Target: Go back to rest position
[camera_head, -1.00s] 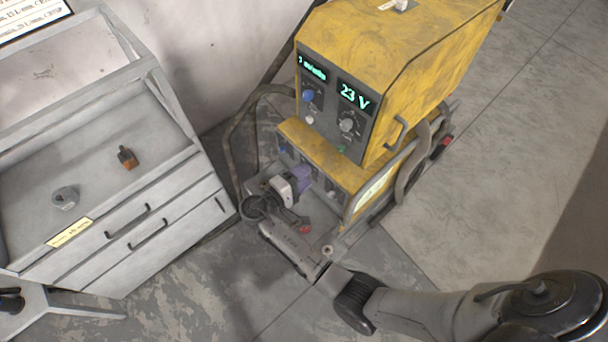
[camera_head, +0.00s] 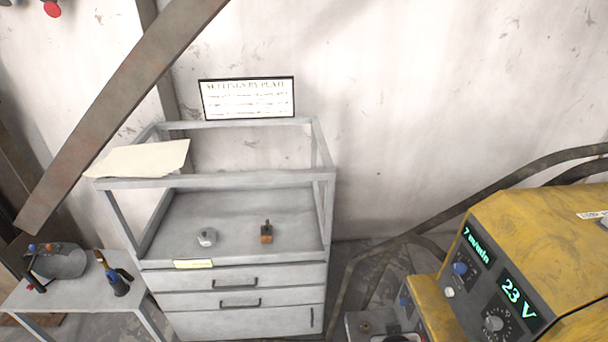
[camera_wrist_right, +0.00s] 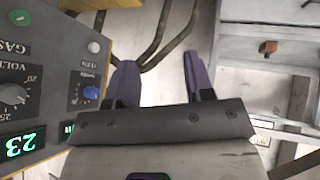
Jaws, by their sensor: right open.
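My right gripper (camera_wrist_right: 162,66) shows in the right wrist view with its two purple fingers spread apart and nothing between them. It hangs over the gap between the yellow welding machine and the grey drawer cabinet, apart from both. Neither arm shows clearly in the head view, and my left gripper is not in view. The yellow welding machine (camera_head: 545,245) stands at the lower right of the head view, its displays reading 7 m/min and 23 V. It also shows at the left of the right wrist view (camera_wrist_right: 45,95), upside down.
The grey cabinet (camera_head: 240,290) stands in the middle, with a small grey part (camera_head: 206,237) and an orange-brown part (camera_head: 266,232) on top. A side table (camera_head: 75,293) with tools is at the left. Dark cables (camera_head: 480,205) run along the wall.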

